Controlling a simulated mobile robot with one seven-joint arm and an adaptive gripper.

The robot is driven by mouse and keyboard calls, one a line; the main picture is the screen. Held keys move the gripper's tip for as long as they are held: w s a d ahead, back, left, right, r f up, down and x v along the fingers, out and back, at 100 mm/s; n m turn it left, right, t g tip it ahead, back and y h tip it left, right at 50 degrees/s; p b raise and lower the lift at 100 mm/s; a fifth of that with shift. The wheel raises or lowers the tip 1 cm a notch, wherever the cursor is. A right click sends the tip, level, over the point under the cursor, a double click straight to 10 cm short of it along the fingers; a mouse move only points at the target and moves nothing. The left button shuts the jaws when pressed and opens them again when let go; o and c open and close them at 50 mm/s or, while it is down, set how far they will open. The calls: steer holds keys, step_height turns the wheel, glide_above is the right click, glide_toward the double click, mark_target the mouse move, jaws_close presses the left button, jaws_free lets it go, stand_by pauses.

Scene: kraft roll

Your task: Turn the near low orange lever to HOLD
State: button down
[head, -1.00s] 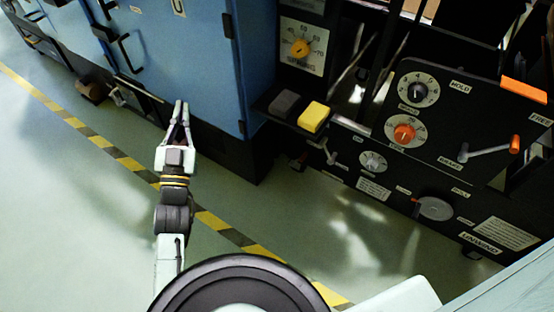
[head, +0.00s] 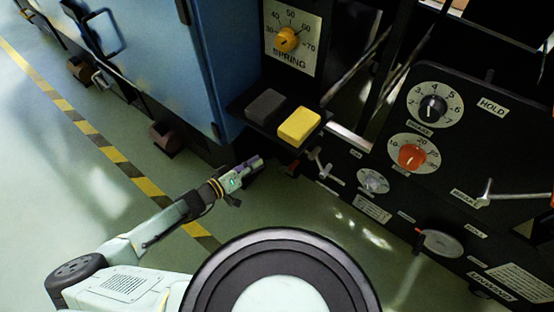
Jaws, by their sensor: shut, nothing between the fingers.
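A lever with a grey arm (head: 515,196) is on the black machine panel at the right of the head view. It lies about level, pointing right, and its orange end is cut off by the picture's right edge. A HOLD label (head: 492,106) is above it on the panel. My gripper (head: 257,163) is shut and empty, left of that handle and below the pedals. It is well apart from the grey-armed lever.
A yellow pedal (head: 299,126) and a dark pedal (head: 265,106) jut out above my gripper. An orange dial (head: 411,156) and a black dial (head: 432,109) are on the panel. A blue cabinet (head: 150,60) stands left. The green floor (head: 60,200) is open.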

steer(key=w+d+f+b, duration=0.2)
steer(key=w+d+f, duration=0.2)
steer(key=d, duration=0.4)
steer(key=shift+d+b, duration=0.35)
steer(key=shift+d, duration=0.05)
steer(key=shift+d, duration=0.15)
steer(key=shift+s+d+m+p, duration=0.1)
steer(key=shift+d+m+p, duration=0.05)
steer(key=shift+m+p, duration=0.2)
